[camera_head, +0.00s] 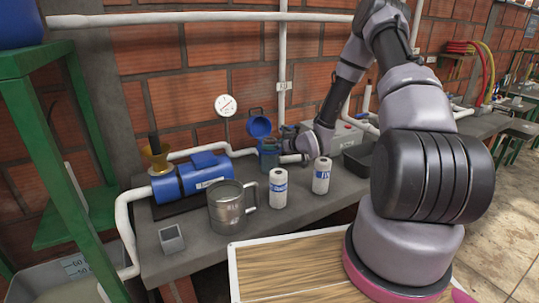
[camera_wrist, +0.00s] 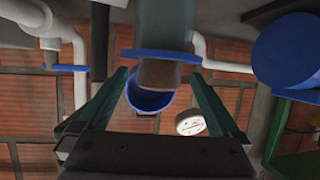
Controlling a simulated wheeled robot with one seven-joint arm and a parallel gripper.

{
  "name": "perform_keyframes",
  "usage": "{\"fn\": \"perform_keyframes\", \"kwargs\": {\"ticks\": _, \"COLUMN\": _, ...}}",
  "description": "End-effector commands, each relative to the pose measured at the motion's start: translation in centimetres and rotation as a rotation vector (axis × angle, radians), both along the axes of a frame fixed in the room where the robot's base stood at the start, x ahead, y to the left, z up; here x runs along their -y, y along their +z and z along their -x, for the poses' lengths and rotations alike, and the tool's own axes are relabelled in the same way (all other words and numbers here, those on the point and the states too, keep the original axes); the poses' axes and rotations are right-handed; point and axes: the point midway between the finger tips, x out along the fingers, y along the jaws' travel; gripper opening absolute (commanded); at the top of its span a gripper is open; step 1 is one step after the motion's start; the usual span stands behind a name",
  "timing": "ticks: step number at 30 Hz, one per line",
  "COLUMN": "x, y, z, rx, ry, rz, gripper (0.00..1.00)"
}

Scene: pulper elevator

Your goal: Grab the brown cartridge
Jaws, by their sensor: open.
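The brown cartridge (camera_wrist: 160,75) shows in the wrist view as a short, dull brown cylinder sticking out of the blue-rimmed mouth of a grey-blue filter housing (camera_wrist: 165,22). The rest of it is hidden inside the housing. The wrist picture is upside down compared with the head view. A blue lid (camera_wrist: 149,99) stands open behind the cartridge. My gripper (camera_wrist: 157,78) is open, with one green finger on each side of the cartridge in the picture; contact cannot be told. In the head view, my gripper (camera_head: 287,147) is beside the housing (camera_head: 268,157), below the open lid (camera_head: 260,126).
Two white cylinders with blue labels (camera_head: 278,190) (camera_head: 321,176) and a metal mug (camera_head: 229,208) stand on the grey counter (camera_head: 200,262). A blue pump (camera_head: 190,178) lies to the left. White pipes and a gauge (camera_head: 225,105) are at the brick wall.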

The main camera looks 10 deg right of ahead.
Motion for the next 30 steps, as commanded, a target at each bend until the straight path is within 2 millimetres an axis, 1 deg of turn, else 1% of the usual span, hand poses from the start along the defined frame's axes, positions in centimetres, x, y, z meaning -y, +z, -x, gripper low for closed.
{"fn": "perform_keyframes", "kwargs": {"ticks": 1, "x": -0.37, "y": -0.35, "z": -0.51, "rx": 0.0, "ry": 0.002, "rz": -0.001, "gripper": 1.0}}
{"fn": "perform_keyframes", "kwargs": {"ticks": 4, "x": -0.65, "y": -0.63, "z": -1.23, "rx": 0.0, "ry": 0.0, "rz": 0.0, "gripper": 1.0}}
{"fn": "perform_keyframes", "kwargs": {"ticks": 11, "x": -0.71, "y": -0.71, "z": -1.42, "rx": -0.001, "ry": 0.0, "rz": 0.0, "gripper": 1.0}}
{"fn": "perform_keyframes", "kwargs": {"ticks": 12, "x": -0.71, "y": -0.71, "z": -1.41, "rx": -0.001, "ry": 0.0, "rz": 0.0, "gripper": 0.96}}
{"fn": "perform_keyframes", "kwargs": {"ticks": 14, "x": -0.71, "y": -0.71, "z": -1.41, "rx": -0.001, "ry": 0.0, "rz": 0.0, "gripper": 0.73}}
{"fn": "perform_keyframes", "kwargs": {"ticks": 15, "x": -0.7, "y": -0.7, "z": -1.4, "rx": -0.001, "ry": 0.0, "rz": 0.0, "gripper": 0.58}}
{"fn": "perform_keyframes", "kwargs": {"ticks": 17, "x": -0.7, "y": -0.7, "z": -1.4, "rx": -0.001, "ry": 0.0, "rz": 0.0, "gripper": 0.35}}
{"fn": "perform_keyframes", "kwargs": {"ticks": 18, "x": -0.7, "y": -0.7, "z": -1.4, "rx": -0.001, "ry": 0.0, "rz": 0.0, "gripper": 0.2}}
{"fn": "perform_keyframes", "kwargs": {"ticks": 19, "x": -0.7, "y": -0.7, "z": -1.4, "rx": -0.001, "ry": 0.0, "rz": 0.0, "gripper": 0.08}}
{"fn": "perform_keyframes", "kwargs": {"ticks": 20, "x": -0.7, "y": -0.7, "z": -1.4, "rx": -0.001, "ry": 0.0, "rz": 0.0, "gripper": 0.0}}
{"fn": "perform_keyframes", "kwargs": {"ticks": 30, "x": -0.71, "y": -0.49, "z": -1.41, "rx": 0.001, "ry": 0.0, "rz": 0.0, "gripper": 0.0}}
